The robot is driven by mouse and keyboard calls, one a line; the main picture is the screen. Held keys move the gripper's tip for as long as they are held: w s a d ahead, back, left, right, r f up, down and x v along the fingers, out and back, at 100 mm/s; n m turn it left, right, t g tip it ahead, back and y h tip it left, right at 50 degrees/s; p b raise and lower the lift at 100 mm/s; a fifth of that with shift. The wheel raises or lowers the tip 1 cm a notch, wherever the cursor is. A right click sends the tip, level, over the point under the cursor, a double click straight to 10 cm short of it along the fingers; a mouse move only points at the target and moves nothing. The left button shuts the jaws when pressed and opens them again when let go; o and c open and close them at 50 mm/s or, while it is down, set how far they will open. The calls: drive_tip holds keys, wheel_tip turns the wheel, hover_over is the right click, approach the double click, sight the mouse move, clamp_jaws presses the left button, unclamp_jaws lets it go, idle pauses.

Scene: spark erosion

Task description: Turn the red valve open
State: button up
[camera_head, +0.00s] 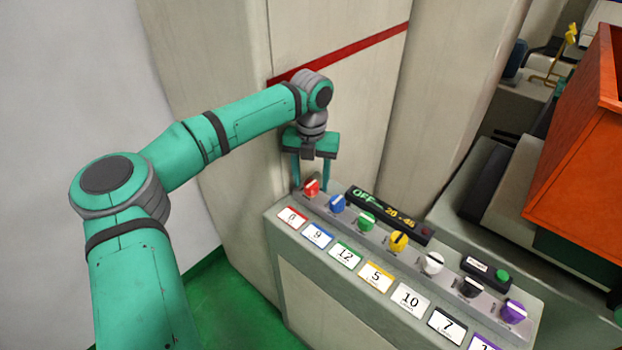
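The red valve (311,188) is a small knob with a white mark at the left end of a row of coloured knobs on a grey control panel (290,262). The label below it, framed in red, reads 0. My gripper (311,184) points down at the red valve from above, its two fingers apart on the left and right of the knob. The fingertips are around or just behind the knob. I cannot tell whether they touch it. The display (388,214) behind the knobs reads OFF and 20-45.
Blue (337,203), green (366,221), yellow (398,241), white (432,263), black (471,287) and purple (513,311) knobs stand in the same row. A green button (502,276) sits at the right. A tall beige cabinet wall is close behind my gripper. An orange box (580,170) stands at right.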

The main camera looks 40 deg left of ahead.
sight(311, 184)
wheel_tip(311, 184, up, 11)
idle(0.6)
drive_tip(key=shift+f, duration=0.1)
idle(0.3)
